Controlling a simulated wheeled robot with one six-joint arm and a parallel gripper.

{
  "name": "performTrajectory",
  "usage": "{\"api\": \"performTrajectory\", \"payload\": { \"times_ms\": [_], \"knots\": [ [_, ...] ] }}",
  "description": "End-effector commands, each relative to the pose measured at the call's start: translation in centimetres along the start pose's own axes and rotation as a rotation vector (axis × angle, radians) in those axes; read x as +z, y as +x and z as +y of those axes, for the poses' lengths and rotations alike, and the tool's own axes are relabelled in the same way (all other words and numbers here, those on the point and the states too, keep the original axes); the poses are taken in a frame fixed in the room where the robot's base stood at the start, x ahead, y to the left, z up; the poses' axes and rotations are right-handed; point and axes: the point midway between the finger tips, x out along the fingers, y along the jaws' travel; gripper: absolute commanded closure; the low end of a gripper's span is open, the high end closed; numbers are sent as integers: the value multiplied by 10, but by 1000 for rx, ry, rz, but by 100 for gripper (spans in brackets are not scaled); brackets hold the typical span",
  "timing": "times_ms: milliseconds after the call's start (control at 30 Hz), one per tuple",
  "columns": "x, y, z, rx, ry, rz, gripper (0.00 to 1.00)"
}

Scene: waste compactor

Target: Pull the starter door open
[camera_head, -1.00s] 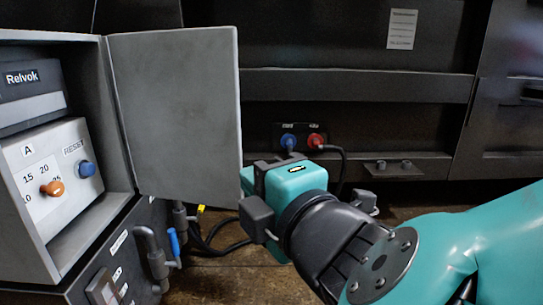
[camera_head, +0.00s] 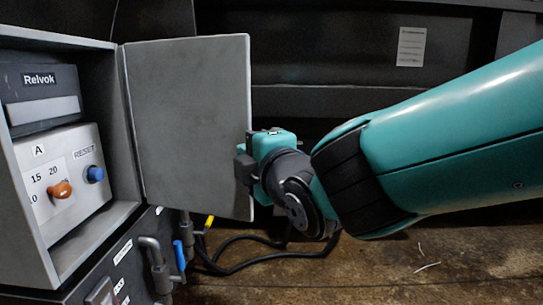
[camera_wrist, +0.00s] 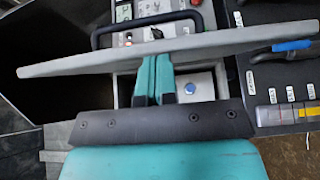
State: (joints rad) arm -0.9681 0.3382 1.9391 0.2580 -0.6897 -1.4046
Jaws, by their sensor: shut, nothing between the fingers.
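The starter door (camera_head: 190,125) is a flat grey panel hinged on the right side of the grey starter box (camera_head: 95,42). It stands swung wide open, with the box interior exposed. In the wrist view the door (camera_wrist: 90,62) is a grey slab across the upper part. My gripper (camera_head: 246,165) is at the door's free right edge, in its lower half. In the wrist view my gripper's teal fingers (camera_wrist: 154,72) are together and empty, their tips close to the door. I cannot tell whether they touch it.
Inside the box are an orange knob (camera_head: 60,190) and a blue reset button (camera_head: 95,174). Below the door are pipes with a blue lever (camera_head: 179,256) and black cables (camera_head: 270,257). The brown floor (camera_head: 430,265) at right is mostly clear.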

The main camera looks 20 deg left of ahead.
Motion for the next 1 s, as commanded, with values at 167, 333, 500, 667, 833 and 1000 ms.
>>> {"api": "performTrajectory", "payload": {
  "times_ms": [167, 333, 500, 667, 833, 1000],
  "knots": [
    [1, 1, 1, 0, 0, -1, 100],
    [20, 17, 7, -3, 0, -5, 100],
    [45, 43, 6, -2, 1, -4, 100],
    [54, 57, 2, 0, 0, -1, 100],
    [55, 58, 0, 1, 0, 0, 100],
    [54, 57, 0, 0, 0, 0, 100]
  ]
}}
